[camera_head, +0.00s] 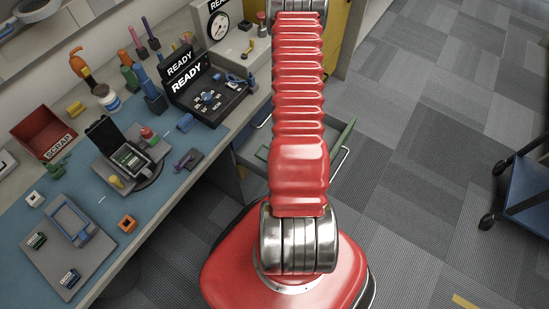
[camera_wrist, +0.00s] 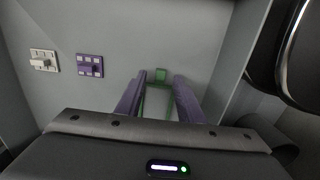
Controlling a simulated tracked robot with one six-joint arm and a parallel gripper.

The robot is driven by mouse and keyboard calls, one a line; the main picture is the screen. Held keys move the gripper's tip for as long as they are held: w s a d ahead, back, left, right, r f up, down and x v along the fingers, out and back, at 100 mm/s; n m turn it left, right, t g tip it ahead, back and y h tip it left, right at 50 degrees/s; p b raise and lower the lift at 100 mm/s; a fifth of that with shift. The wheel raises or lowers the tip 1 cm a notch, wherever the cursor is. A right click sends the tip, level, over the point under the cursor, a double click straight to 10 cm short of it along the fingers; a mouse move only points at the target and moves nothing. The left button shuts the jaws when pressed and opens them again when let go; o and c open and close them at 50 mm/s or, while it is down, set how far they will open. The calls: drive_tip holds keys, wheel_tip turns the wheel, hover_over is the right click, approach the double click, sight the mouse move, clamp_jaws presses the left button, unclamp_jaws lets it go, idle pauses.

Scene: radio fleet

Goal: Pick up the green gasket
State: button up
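In the wrist view, the green gasket (camera_wrist: 161,76) lies on the grey floor of a drawer-like space, a thin green frame with a small square block at its far end. The two purple fingers of my gripper (camera_wrist: 160,90) stand apart, one on each side of it. The green edges run close to the inner faces of the fingers; I cannot tell whether they touch. The near part of the gasket is hidden behind my gripper's body. In the head view my gripper is hidden behind my red arm.
A purple switch piece (camera_wrist: 89,66) and a white piece with a lever (camera_wrist: 43,61) lie left of the gasket. Grey walls close in on both sides. In the head view, a bench (camera_head: 162,205) with tools stands left and a blue cart (camera_head: 530,190) right.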

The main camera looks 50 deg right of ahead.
drive_tip(key=shift+f, duration=0.4)
drive_tip(key=shift+c, duration=0.7)
clamp_jaws()
